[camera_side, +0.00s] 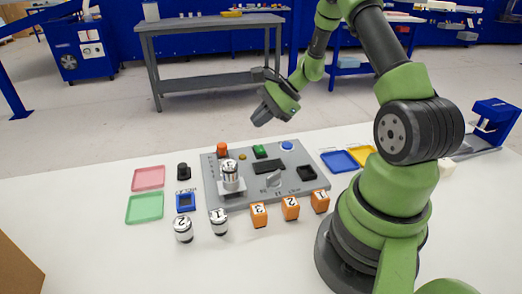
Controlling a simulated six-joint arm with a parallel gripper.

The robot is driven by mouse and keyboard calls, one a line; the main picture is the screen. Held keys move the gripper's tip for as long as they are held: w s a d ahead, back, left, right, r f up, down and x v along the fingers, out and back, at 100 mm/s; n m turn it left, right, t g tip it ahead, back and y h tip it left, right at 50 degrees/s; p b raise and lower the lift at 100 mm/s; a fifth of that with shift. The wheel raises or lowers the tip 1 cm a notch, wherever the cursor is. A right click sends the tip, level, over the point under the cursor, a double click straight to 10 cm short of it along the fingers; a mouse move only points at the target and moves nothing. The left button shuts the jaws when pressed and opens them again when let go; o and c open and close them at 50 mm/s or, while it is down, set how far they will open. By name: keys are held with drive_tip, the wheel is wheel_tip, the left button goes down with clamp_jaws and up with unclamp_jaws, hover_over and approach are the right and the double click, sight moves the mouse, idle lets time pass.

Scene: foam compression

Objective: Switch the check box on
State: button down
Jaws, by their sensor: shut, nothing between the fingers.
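My gripper (262,117) is shut and empty, held in the air above and behind the grey control panel (250,209). The panel carries a red-orange button (222,149), a green button (259,150), a blue button (287,145), a grey knob (273,181), a dark rectangle (267,166) and a black square (307,173). A small blue box (185,202) with a dark face stands left of the panel.
A white cylinder marked 3 (230,178) stands on the panel; two more (183,230) stand in front. Three orange numbered blocks (290,208) line the panel's front. Pink (148,179), green (145,208), blue (338,161) and yellow (361,154) trays lie at the sides. A black cylinder (183,171) stands left.

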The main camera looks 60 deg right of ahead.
sight(261, 150)
drive_tip(key=shift+s+a+f, duration=0.15)
drive_tip(key=shift+f, duration=1.1)
drive_tip(key=shift+s+a+f, duration=0.15)
drive_tip(key=shift+f, duration=1.1)
drive_tip(key=shift+f, duration=0.1)
drive_tip(key=shift+f, duration=0.3)
drive_tip(key=shift+f, duration=0.4)
idle(0.5)
drive_tip(key=shift+r, duration=0.1)
drive_tip(key=shift+r, duration=0.75)
drive_tip(key=shift+w+d+r, duration=0.15)
drive_tip(key=shift+r, duration=1.1)
drive_tip(key=shift+w+d+r, duration=0.15)
drive_tip(key=shift+r, duration=1.05)
